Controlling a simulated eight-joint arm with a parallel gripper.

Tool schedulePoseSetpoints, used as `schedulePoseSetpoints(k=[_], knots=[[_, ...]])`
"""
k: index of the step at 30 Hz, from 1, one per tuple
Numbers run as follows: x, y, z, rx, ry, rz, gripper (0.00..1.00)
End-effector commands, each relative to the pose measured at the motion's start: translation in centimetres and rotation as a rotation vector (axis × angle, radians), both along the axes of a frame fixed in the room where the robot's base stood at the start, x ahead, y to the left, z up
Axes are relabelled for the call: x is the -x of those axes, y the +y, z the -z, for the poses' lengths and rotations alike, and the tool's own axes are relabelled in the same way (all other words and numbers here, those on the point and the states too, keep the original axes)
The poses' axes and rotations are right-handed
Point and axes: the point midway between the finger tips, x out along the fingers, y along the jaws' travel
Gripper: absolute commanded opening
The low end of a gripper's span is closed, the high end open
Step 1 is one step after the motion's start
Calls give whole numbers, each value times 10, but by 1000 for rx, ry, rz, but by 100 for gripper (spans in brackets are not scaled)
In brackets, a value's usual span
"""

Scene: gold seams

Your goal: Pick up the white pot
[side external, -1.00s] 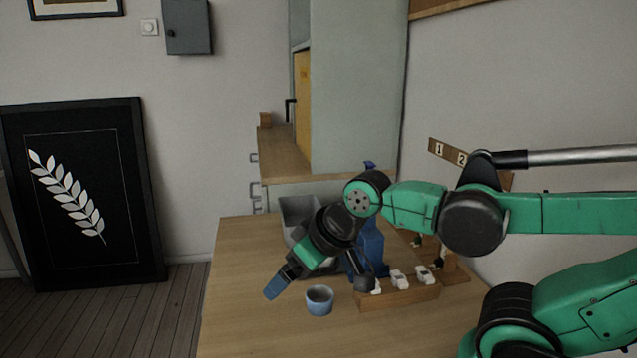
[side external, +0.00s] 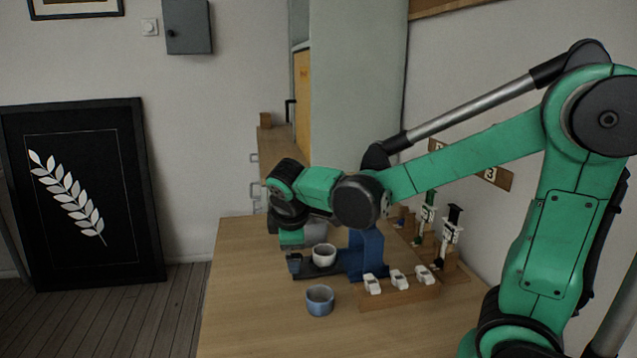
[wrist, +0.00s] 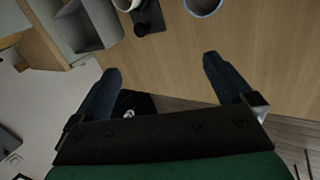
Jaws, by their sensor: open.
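The white pot (side external: 324,255) stands upright on the dark base of a blue stand (side external: 368,252) on the table. In the wrist view the white pot (wrist: 127,4) is cut off by the top edge, beyond my fingertips. My gripper (wrist: 161,66) is open with nothing between its fingers.
A blue cup (side external: 319,300) stands in front of the pot; it also shows in the wrist view (wrist: 203,5). White clips (side external: 398,280) sit on a wooden block to the right. A grey bin (wrist: 88,28) is near the cabinet. The table's left front is clear.

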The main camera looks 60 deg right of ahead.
Motion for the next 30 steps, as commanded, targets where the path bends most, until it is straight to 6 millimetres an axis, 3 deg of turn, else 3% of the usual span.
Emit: schedulePoseSetpoints(k=[3,9,18,25,30], knots=[[-20,-23,11,183,165,-92,100],[-41,-57,38,456,486,-211,100],[-42,-86,81,695,927,-278,100],[-36,-93,93,731,1035,-282,100],[-32,-114,100,730,1037,-280,100]])
